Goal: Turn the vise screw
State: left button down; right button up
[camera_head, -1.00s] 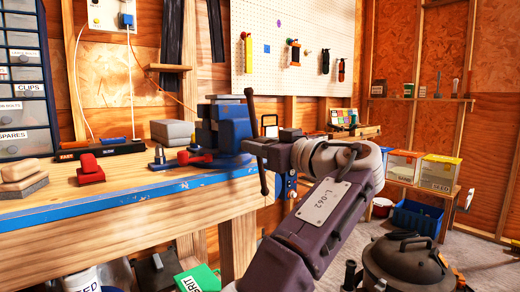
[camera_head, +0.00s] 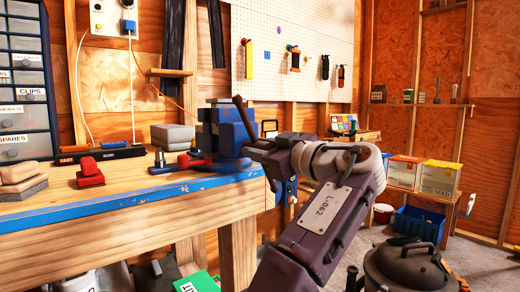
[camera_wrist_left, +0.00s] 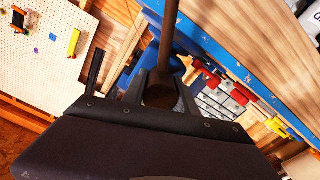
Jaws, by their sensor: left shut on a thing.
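The blue vise (camera_head: 234,133) is mounted at the right end of the workbench (camera_head: 140,198). Its dark screw handle bar (camera_head: 243,116) stands tilted, with its top leaning left. My left gripper (camera_head: 262,148) reaches in from the right side of the vise and is shut on the screw's head, where the bar passes through. In the left wrist view, the fingers lie on either side of the dark screw head (camera_wrist_left: 160,92), and the bar (camera_wrist_left: 169,40) runs up from it. The fingers partly hide the head. My right gripper is not in view.
A pegboard (camera_head: 300,40) hangs behind. A dark lidded pot (camera_head: 405,265) stands on the floor at the lower right.

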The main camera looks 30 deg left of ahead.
pick_arm(q)
jog(key=shift+n, duration=0.4)
dwell(0.8)
dwell(0.4)
jog(key=c, duration=1.1)
grip_release()
jog(key=shift+a, duration=0.1)
jog(key=shift+o, duration=0.7)
jog(key=shift+w+a, duration=0.1)
jog(key=p+v, duration=0.1)
jog(key=v, duration=0.8)
